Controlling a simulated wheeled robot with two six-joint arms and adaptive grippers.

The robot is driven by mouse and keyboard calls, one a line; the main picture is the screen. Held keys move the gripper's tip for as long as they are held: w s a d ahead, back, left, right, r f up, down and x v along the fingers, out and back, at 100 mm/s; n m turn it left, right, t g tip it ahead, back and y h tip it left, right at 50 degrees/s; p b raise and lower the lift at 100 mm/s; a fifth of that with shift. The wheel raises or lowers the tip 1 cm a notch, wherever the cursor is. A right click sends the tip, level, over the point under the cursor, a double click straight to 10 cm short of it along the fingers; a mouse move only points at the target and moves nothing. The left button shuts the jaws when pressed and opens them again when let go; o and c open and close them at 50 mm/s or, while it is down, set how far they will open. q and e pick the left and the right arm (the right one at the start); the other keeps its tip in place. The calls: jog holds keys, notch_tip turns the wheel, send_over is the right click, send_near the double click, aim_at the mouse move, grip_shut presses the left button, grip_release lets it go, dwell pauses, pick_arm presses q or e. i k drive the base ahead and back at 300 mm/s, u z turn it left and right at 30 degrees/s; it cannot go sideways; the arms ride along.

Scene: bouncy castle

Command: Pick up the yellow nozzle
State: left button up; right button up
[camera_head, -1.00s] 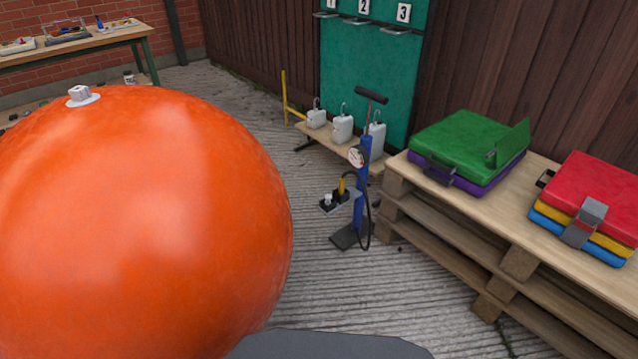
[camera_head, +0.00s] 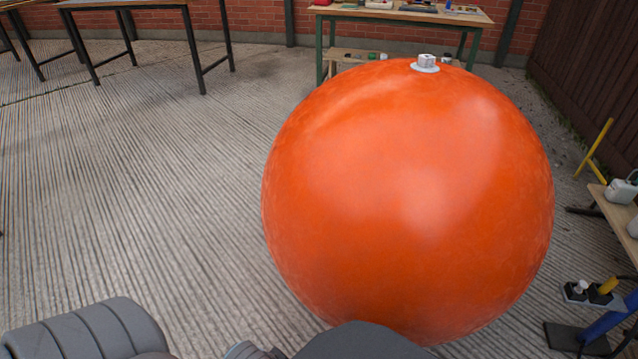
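The yellow nozzle (camera_head: 608,285) stands at the right edge, tilted, in a black socket on the holder of the blue pump (camera_head: 609,318). A white nozzle (camera_head: 580,287) sits in the socket beside it. Neither of my grippers is in view; only grey parts of my own body show along the bottom edge. The pump is cut off by the right edge, so its upper part is hidden.
A large orange ball (camera_head: 410,200) with a white valve (camera_head: 426,64) on top fills the middle, close in front. A workbench (camera_head: 400,14) stands behind it. Ribbed concrete floor (camera_head: 150,190) is clear on the left. A low wooden bench (camera_head: 612,208) with white weights is at the right.

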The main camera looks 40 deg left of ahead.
aim_at(611, 282)
jog(key=u, duration=0.1)
jog(key=k, duration=0.4)
jog(key=u, duration=0.6)
jog(key=i, duration=0.5)
jog(key=u, duration=0.1)
jog(key=k, duration=0.45)
jog(key=z, duration=0.65)
jog(key=i, duration=0.35)
jog(key=z, duration=0.95)
